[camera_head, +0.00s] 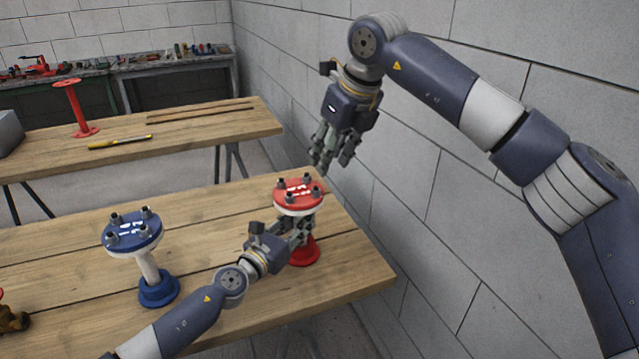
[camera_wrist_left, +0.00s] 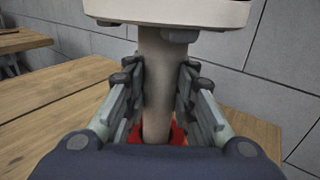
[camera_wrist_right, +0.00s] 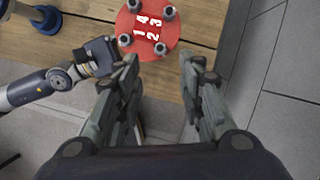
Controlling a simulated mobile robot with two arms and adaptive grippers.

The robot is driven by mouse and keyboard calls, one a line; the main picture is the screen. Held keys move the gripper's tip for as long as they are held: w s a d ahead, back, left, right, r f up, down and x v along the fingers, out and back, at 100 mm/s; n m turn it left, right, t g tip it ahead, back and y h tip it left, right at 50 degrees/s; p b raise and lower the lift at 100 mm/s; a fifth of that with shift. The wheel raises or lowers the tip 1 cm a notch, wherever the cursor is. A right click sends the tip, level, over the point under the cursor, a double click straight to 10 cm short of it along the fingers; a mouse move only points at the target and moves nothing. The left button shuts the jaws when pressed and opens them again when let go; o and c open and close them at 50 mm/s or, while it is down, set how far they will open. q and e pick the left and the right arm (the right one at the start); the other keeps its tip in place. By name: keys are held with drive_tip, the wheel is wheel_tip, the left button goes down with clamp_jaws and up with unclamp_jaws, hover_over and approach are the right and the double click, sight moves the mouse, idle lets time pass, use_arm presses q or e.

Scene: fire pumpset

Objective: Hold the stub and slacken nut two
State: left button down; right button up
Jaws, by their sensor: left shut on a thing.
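The red stub has a round red flange (camera_head: 298,190) on a pale stem above a red base (camera_head: 304,252), upright at the table's right end. My left gripper (camera_head: 299,232) is shut around the stem (camera_wrist_left: 157,85), below the flange. In the right wrist view the flange (camera_wrist_right: 147,24) bears the numbers 1 to 3 and another, with a nut by each. Nut two (camera_wrist_right: 160,48) is the one beside the 2. My right gripper (camera_head: 333,150) is open and empty, above and to the right of the flange. Its spread fingers also show in the right wrist view (camera_wrist_right: 160,68).
A blue stub (camera_head: 133,232) with its own nuts stands to the left on the same wooden table (camera_head: 215,205). A grey block wall (camera_head: 425,195) lies close on the right. Behind, another table holds a red stand (camera_head: 76,108) and a yellow-handled tool (camera_head: 120,142).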

sight(317, 190)
drive_tip(key=x, duration=0.9)
drive_tip(key=shift+f, duration=0.2)
clamp_jaws()
